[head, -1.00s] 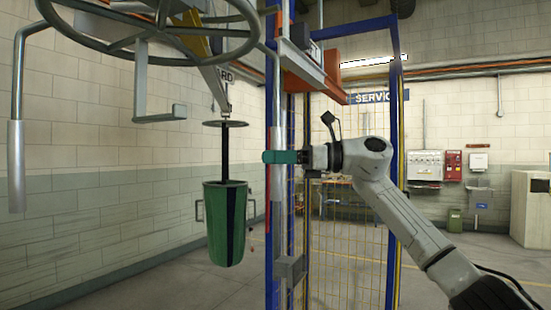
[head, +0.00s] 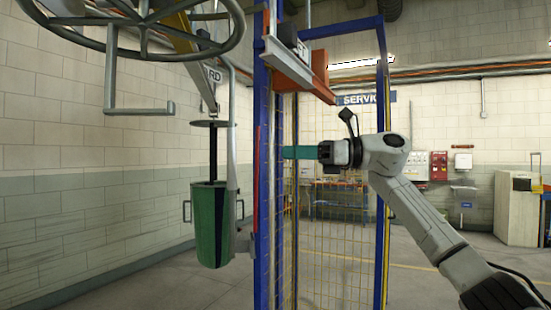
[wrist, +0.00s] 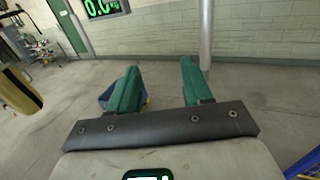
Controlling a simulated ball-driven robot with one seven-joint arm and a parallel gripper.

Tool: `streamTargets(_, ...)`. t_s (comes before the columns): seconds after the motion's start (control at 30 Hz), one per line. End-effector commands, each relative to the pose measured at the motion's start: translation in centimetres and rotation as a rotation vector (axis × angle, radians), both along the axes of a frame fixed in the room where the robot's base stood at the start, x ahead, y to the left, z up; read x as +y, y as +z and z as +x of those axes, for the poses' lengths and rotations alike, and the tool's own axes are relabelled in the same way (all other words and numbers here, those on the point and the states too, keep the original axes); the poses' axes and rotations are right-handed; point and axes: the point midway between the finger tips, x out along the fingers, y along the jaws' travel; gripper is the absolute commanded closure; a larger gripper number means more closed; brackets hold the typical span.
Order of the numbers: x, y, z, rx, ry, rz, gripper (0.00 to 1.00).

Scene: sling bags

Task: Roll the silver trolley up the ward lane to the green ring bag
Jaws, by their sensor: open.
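A green ring bag (head: 211,222) with a dark stripe hangs upright from a ring and hook under a yellow boom (head: 184,48) on the left. Silver tubing with a large wheel-like ring (head: 135,52) overhead looks like part of the trolley; I cannot tell its full shape. Its upright grey tube (head: 232,130) stands beside the bag, overlapping its right side in the picture. My gripper (head: 300,152), with teal fingers, is to the right of that tube, apart from it. The wrist view shows the fingers (wrist: 157,88) open and empty, with an upright grey tube (wrist: 205,35) beyond them.
A blue post (head: 263,200) and yellow mesh panel (head: 335,250) stand close to my gripper. A yellow bag (wrist: 18,88) shows at left in the wrist view. Floor is clear to the right, before a sink (head: 464,195) and pale cabinet (head: 517,208).

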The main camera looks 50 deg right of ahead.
Motion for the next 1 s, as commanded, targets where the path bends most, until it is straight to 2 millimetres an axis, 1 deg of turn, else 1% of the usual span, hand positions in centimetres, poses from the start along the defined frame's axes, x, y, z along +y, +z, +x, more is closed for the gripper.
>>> streamTargets(0.03, -0.8, -0.2, -0.8, 0.000, -0.003, 0.000, 0.51)
streamTargets(0.2, -2.5, -0.1, -2.7, 0.000, -0.004, 0.001, 0.51)
streamTargets(0.33, -3.1, -0.1, -3.5, 0.000, -0.001, 0.000, 0.51)
streamTargets(0.5, -3.3, 0.0, -3.8, -0.001, -0.001, 0.001, 0.51)
streamTargets(1.0, -3.3, 0.0, -3.7, 0.001, -0.001, 0.001, 0.51)
